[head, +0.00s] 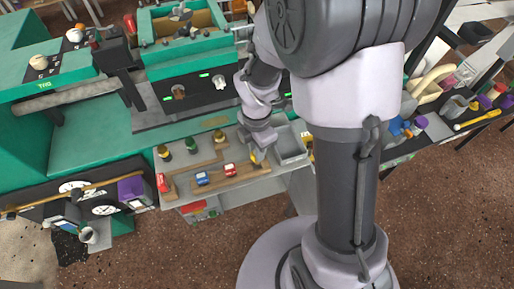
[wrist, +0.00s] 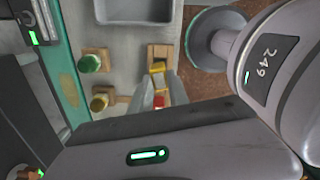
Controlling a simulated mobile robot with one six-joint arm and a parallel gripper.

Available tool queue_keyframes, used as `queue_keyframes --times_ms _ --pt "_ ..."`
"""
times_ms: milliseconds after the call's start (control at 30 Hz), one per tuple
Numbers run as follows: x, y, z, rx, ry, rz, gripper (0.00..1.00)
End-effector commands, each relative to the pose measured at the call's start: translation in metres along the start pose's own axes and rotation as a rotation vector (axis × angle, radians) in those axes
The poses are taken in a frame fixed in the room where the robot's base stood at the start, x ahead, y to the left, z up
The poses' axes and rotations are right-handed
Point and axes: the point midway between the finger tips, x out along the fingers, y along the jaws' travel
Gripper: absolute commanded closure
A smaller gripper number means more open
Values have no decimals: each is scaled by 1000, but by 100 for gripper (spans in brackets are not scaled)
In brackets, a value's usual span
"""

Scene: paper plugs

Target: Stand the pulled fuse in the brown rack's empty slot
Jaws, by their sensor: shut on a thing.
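The brown rack (head: 214,183) lies along the front of the grey worktop; part of it shows in the wrist view (wrist: 160,50). My gripper (head: 258,153) points down at the rack's right end and is shut on a yellow fuse (wrist: 158,68). A red fuse (wrist: 158,101) shows close by in the wrist view. The fingers and wrist hide the yellow fuse's lower end, so I cannot tell whether it touches the rack.
A grey tray (head: 291,158) is just right of the gripper. Behind the rack stand a green knob (head: 191,145) and yellow knobs (head: 219,136) on brown bases. A dark panel with green lights (head: 205,90) rises at the back. A purple box (head: 131,188) is at left.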

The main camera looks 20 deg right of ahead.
Motion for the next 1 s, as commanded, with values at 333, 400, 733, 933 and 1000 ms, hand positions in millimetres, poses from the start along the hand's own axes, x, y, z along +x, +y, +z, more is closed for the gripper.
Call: queue_keyframes --times_ms 333,400,733,933,1000 --pt "0 0 -2 0 0 0 100" --pt "2 0 -2 0 0 0 100" --pt "12 0 -2 0 0 0 100" --pt "18 0 -2 0 0 -1 100" --pt "20 0 -2 1 0 -1 100"
